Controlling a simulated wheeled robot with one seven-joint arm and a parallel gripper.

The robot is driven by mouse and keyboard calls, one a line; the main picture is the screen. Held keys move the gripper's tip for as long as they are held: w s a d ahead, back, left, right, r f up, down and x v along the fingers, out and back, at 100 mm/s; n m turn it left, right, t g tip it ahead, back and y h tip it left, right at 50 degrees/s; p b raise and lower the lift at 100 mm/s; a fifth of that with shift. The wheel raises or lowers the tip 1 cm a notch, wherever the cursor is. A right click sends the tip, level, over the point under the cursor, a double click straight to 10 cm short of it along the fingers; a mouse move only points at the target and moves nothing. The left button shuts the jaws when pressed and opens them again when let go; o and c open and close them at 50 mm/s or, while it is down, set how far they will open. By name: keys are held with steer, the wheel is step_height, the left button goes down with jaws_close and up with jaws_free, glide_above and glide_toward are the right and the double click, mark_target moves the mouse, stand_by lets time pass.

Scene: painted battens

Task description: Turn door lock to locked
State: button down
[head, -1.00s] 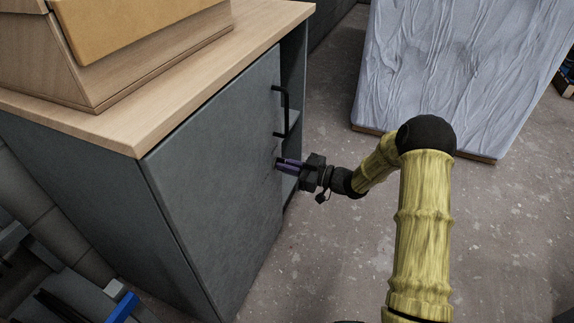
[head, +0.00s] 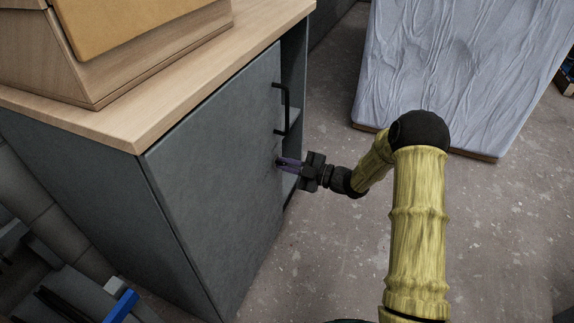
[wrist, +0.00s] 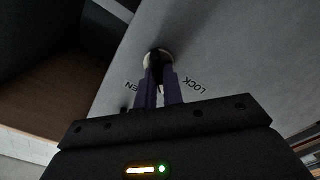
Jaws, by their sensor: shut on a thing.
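The grey cabinet door (head: 215,185) carries a small round lock with a pale rim (wrist: 147,62) and a dark thumb-turn in its middle, seen in the wrist view. The word LOCK (wrist: 189,86) is printed to its right and OPEN (wrist: 132,87) to its left, partly hidden by my fingers. My gripper (wrist: 160,82) has its two purple fingers shut on the thumb-turn. In the head view my gripper (head: 279,162) meets the door near its free edge, below the black handle. The fingers cover much of the turn, so I cannot tell exactly which mark it points to.
The black bar handle (head: 287,110) sits just above my gripper. A wooden box (head: 150,50) stands on the wooden cabinet top (head: 150,125). A slab with a wrinkled pale cover (head: 460,70) lies behind on the floor. The floor right of the cabinet is open.

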steer(key=shift+s+f+n+b, duration=0.15)
steer(key=shift+n+b, duration=0.95)
steer(key=shift+n, duration=1)
steer(key=shift+w+f+n+b, duration=0.15)
steer(key=shift+n+b, duration=0.95)
steer(key=shift+n, duration=1)
steer(key=shift+s, duration=0.1)
steer(key=c, duration=1.5)
jaws_free()
steer(key=shift+d+r, duration=0.1)
